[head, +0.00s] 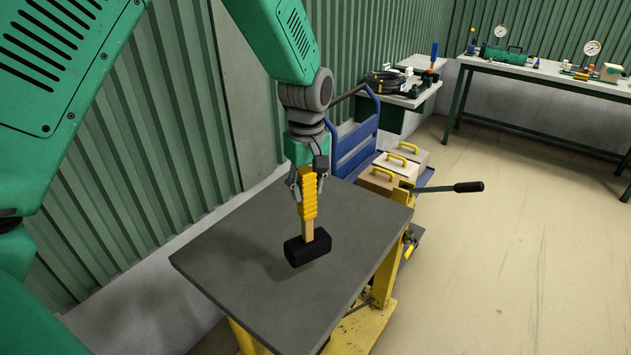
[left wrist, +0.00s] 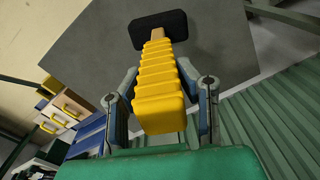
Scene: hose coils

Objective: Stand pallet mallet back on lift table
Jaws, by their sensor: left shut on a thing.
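The pallet mallet (head: 307,246) has a black head, a wooden shaft and a ribbed yellow grip. My left gripper (head: 308,188) is shut on the yellow grip from above. The mallet hangs head down, close to upright, over the grey top of the lift table (head: 230,262). Whether the head touches the top or hovers just above it I cannot tell. In the left wrist view the yellow grip (left wrist: 158,95) lies between the two fingers (left wrist: 160,100), with the black head beyond it over the tabletop. My right gripper is not in view.
A lever handle (head: 455,188) sticks out right of the lift table. A blue cart (head: 355,145) with several yellow-handled cases (head: 380,178) stands behind it. Benches with tools, one a long bench (head: 545,70), stand farther back. The tabletop around the mallet is bare. A green corrugated wall runs along the left.

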